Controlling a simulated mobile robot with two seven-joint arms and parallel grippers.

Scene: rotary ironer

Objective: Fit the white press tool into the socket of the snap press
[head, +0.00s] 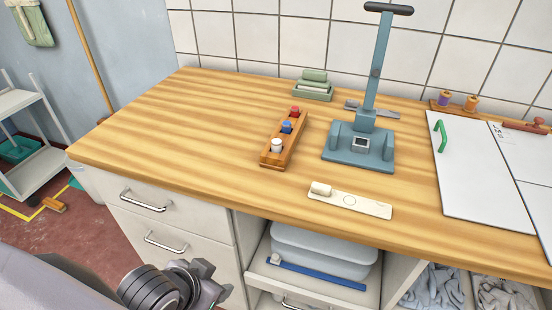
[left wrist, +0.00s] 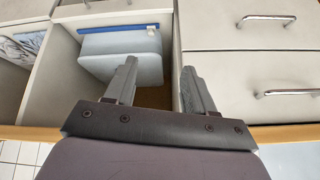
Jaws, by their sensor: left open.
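The white press tool (head: 276,146) stands at the near end of a wooden rack (head: 270,160), with a blue tool (head: 286,127) and a red tool (head: 295,111) behind it. The blue-grey snap press (head: 376,70) stands to the right of the rack. Its square socket (head: 360,143) is in the base, and I see nothing standing in it. My left gripper (head: 208,276) is low in front of the counter, apart from the rack and press. In the left wrist view the gripper (left wrist: 158,75) has its fingers spread and empty. My right gripper is out of view.
A cream strip (head: 366,206) with a small pale block (head: 320,188) lies before the press. A green box (head: 313,88) stands behind the rack, and a white board (head: 475,180) lies right. The counter's left part is clear. A grey bin (head: 320,250) sits below its edge.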

